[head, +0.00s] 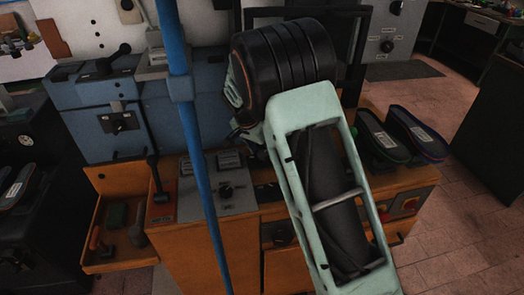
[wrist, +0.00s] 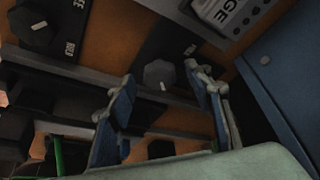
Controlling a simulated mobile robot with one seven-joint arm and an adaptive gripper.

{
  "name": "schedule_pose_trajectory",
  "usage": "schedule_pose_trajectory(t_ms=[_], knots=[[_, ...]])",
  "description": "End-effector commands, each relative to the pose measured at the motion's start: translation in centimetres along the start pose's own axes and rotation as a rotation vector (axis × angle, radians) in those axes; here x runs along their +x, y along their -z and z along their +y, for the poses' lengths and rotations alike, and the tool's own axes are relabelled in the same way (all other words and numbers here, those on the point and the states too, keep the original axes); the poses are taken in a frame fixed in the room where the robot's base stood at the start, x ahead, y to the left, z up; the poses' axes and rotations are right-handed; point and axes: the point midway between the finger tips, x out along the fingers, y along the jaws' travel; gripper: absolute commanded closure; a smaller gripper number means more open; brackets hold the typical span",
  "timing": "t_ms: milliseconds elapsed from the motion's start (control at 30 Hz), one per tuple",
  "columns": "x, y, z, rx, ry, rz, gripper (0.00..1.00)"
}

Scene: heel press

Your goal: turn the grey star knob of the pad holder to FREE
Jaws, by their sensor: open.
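In the wrist view, a grey faceted knob (wrist: 159,73) sits on a dark plate on an orange face. It is probably the star knob; a small white mark shows at its lower edge. My gripper (wrist: 163,84) is open, with its blue-padded fingers apart and the knob framed between their tips. The gap in depth is hard to judge, and I see no clear contact. The plate's lettering is too dark and small to read. In the head view my own arm hides the fingertips and this knob.
In the wrist view, a darker knob (wrist: 34,27) with partial lettering is at upper left, and a blue panel (wrist: 285,80) is close on the right. The head view shows a black selector knob (head: 226,189), an orange tool tray (head: 112,257) and shoe soles (head: 412,134).

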Motion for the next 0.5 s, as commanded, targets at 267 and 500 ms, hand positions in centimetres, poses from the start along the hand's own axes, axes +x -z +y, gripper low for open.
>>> schedule_pose_trajectory(t_ms=[267,500], knots=[[-0.04,0.02,0.0,0.001,0.0,0.0,0.77],[-0.05,0.02,0.0,0.0,0.001,0.0,0.95]])
